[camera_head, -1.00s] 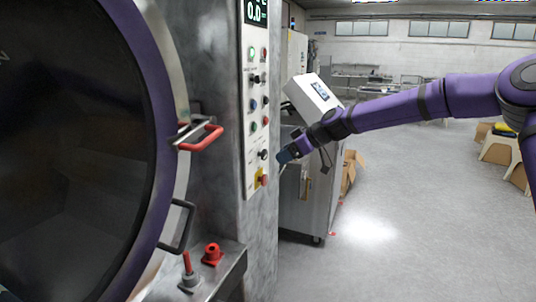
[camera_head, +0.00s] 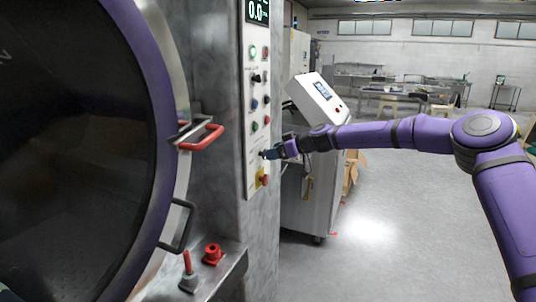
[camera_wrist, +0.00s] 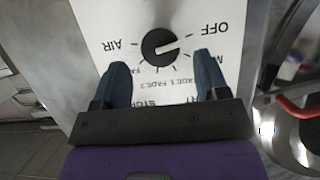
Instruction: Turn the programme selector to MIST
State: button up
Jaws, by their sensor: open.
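The programme selector (camera_wrist: 162,46) is a round black knob on a white panel. Its pale pointer line lies toward the right, near the OFF label. AIR stands to its left; a label starting with M is partly hidden behind the right finger. Lettering appears upside down in the wrist view. My gripper (camera_wrist: 163,75) is open, its two blue fingers apart and below the knob in that picture, not around it. In the head view my gripper (camera_head: 270,153) is at the lower part of the control panel (camera_head: 254,120), covering part of the selector; contact cannot be told.
A red button on a yellow plate (camera_head: 262,178) sits just below my gripper. A red door handle (camera_head: 200,138) juts out left of the panel. A grey cabinet (camera_head: 318,190) stands behind my gripper. Open floor lies to the right.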

jog(key=shift+x, duration=1.6)
jog(key=c, duration=0.9)
jog(key=shift+w+d+f+m+g+y, duration=0.1)
jog(key=shift+m+g+y, duration=0.35)
jog(key=shift+m, duration=0.4)
jog(key=shift+w+a+r+m+g+y, duration=0.1)
jog(key=shift+m+g+y, duration=0.1)
jog(key=shift+m+g, duration=0.55)
jog(key=shift+w+d+f+m+g+y, duration=0.1)
jog(key=shift+m+g+y, duration=0.25)
jog(key=shift+m, duration=0.65)
